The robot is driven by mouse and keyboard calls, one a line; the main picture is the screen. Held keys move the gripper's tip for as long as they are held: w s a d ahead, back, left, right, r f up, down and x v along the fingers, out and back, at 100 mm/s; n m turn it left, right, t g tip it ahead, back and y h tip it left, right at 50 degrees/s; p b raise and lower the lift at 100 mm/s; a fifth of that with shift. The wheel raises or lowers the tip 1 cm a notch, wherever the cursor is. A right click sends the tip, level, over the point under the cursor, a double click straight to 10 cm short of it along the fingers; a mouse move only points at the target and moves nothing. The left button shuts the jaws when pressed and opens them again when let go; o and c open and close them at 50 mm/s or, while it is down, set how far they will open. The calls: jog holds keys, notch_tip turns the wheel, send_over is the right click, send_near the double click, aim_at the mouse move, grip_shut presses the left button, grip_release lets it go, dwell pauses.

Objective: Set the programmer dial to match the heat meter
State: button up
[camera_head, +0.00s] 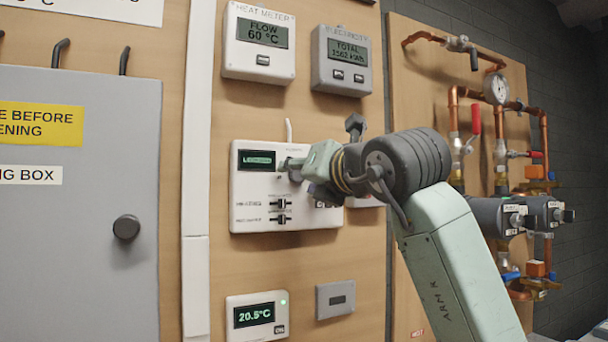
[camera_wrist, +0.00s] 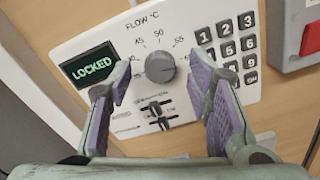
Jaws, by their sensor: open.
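The heat meter (camera_head: 258,42) on the wooden panel reads "FLOW 60 °C" in the head view. Below it is the white programmer (camera_head: 262,215), partly hidden by my gripper (camera_head: 300,165). The wrist view shows its grey round programmer dial (camera_wrist: 160,67) under "FLOW °C", with marks including 45, 50 and 55. I cannot tell exactly where the dial points. The programmer display (camera_wrist: 90,67) reads "LOCKED" in green. A number keypad (camera_wrist: 228,45) is right of the dial. My gripper (camera_wrist: 159,76) is open, its purple-padded fingers on either side of the dial; contact is unclear.
Two sliders (camera_wrist: 157,112) sit below the dial. An electricity meter (camera_head: 342,60) hangs right of the heat meter. A thermostat (camera_head: 257,316) reading 20.5°C is below. A red button on a grey box (camera_wrist: 311,38) is close right of the keypad. Copper pipes (camera_head: 453,110) stand farther right.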

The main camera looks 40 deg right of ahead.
jog(key=shift+s, duration=0.1)
jog(key=v, duration=1.1)
jog(key=shift+s+a, duration=0.2)
jog(key=shift+s, duration=0.2)
